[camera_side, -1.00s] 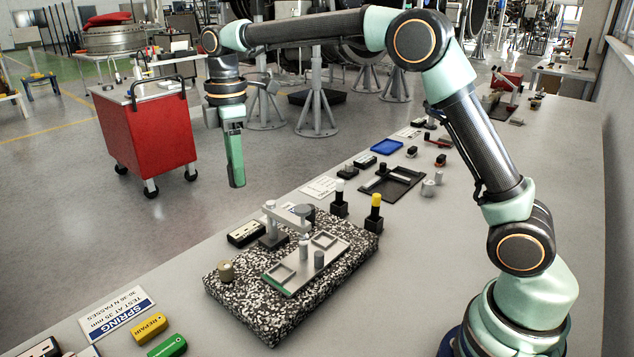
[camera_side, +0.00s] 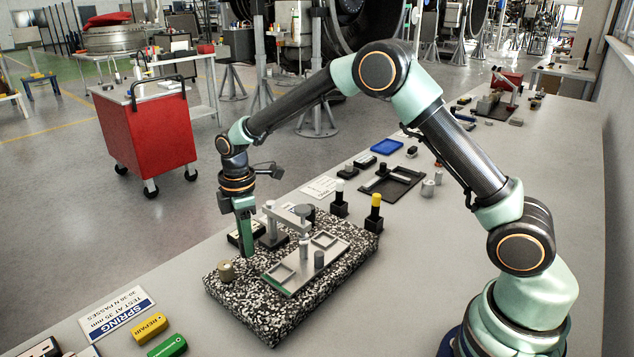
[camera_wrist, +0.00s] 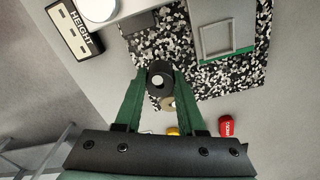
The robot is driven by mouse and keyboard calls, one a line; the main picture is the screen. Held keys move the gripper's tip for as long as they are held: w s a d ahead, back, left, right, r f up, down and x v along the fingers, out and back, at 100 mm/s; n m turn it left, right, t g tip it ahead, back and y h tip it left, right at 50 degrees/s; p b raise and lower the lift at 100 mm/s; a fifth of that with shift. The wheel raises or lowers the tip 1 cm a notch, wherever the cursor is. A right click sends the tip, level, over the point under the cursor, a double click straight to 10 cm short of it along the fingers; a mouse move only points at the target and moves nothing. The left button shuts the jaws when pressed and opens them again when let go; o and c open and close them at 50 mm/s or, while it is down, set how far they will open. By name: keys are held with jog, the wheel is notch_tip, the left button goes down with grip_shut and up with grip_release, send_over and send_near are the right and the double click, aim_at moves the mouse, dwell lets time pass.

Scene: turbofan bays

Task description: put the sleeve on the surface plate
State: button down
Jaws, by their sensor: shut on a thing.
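The surface plate (camera_side: 262,322) is a speckled black-and-white granite block on the bench in the side view; it also shows in the wrist view (camera_wrist: 220,82). My gripper (camera_side: 247,254) points down over the plate's back left edge. In the wrist view its green fingers (camera_wrist: 160,76) are shut on a dark round sleeve (camera_wrist: 155,90) with a pale centre. In the side view the fingers mostly hide the sleeve. I cannot tell whether the sleeve touches the plate.
A small brass cylinder (camera_side: 226,271) stands on the plate close to my fingers.

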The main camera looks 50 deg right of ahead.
jog(key=shift+f, duration=1.25)
jog(key=shift+f, duration=0.1)
jog(key=c, duration=0.5)
grip_release()
